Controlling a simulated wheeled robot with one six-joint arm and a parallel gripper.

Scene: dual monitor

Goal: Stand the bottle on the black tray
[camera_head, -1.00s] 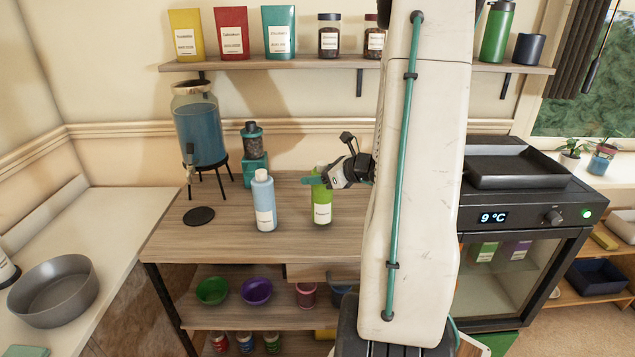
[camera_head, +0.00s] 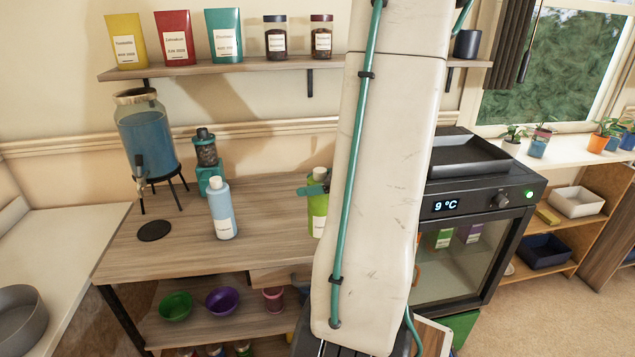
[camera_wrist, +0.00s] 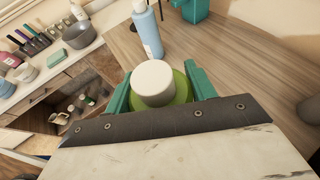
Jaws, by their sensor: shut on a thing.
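A green bottle (camera_head: 318,210) with a white cap stands upright at the wooden counter, partly hidden by my arm. My gripper (camera_head: 314,189) is shut on it near its top. In the wrist view the white cap and green shoulder of the bottle (camera_wrist: 154,84) sit between the teal fingers of my gripper (camera_wrist: 160,92). I cannot tell whether its base touches the counter. A black tray (camera_head: 466,156) lies on top of the small glass-door fridge, right of my arm, and looks empty.
A light blue bottle (camera_head: 222,210) stands left of the green one. A teal grinder (camera_head: 208,158), a water dispenser (camera_head: 147,140) and a black disc (camera_head: 154,230) are further left. The fridge (camera_head: 455,240) stands at the right. A shelf (camera_head: 230,67) with bags and jars runs above.

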